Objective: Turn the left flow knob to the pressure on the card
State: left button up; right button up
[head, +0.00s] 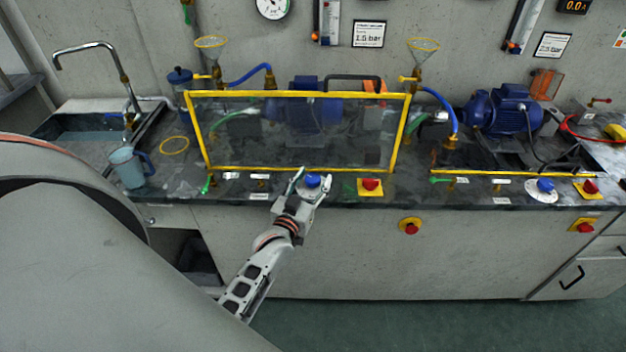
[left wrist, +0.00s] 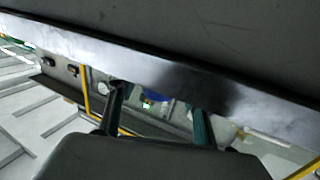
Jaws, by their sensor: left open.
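The left flow knob (head: 313,180) is blue and sits on a pale round dial at the bench's front edge. My left gripper (head: 312,176) is open, with one finger on each side of the knob; I cannot tell whether they touch it. In the left wrist view the blue knob (left wrist: 155,95) shows partly between the two dark fingers (left wrist: 160,112). The left card (head: 368,35) on the wall reads 1.5 bar. A round gauge (head: 272,8) is cut by the top edge, and its reading is too small to tell. My right gripper is out of view.
A yellow-framed clear guard (head: 300,170) stands just behind the knob, before a blue pump motor (head: 305,112). A red switch (head: 370,186) is close on the right. Another blue knob (head: 545,185) is farther right. A jug (head: 128,167) stands at left.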

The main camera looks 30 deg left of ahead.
pick_arm(q)
jog(key=c, duration=1.2)
jog(key=shift+o, duration=0.2)
jog(key=shift+r, duration=0.1)
jog(key=shift+r+m+h+p, duration=0.15)
jog(key=shift+m+h+p, duration=0.25)
jog(key=shift+h, duration=0.2)
jog(key=shift+m+h, duration=0.3)
jog(key=shift+h, duration=0.2)
jog(key=o, duration=1.2)
jog(key=shift+c, duration=0.2)
jog(key=shift+f, duration=0.2)
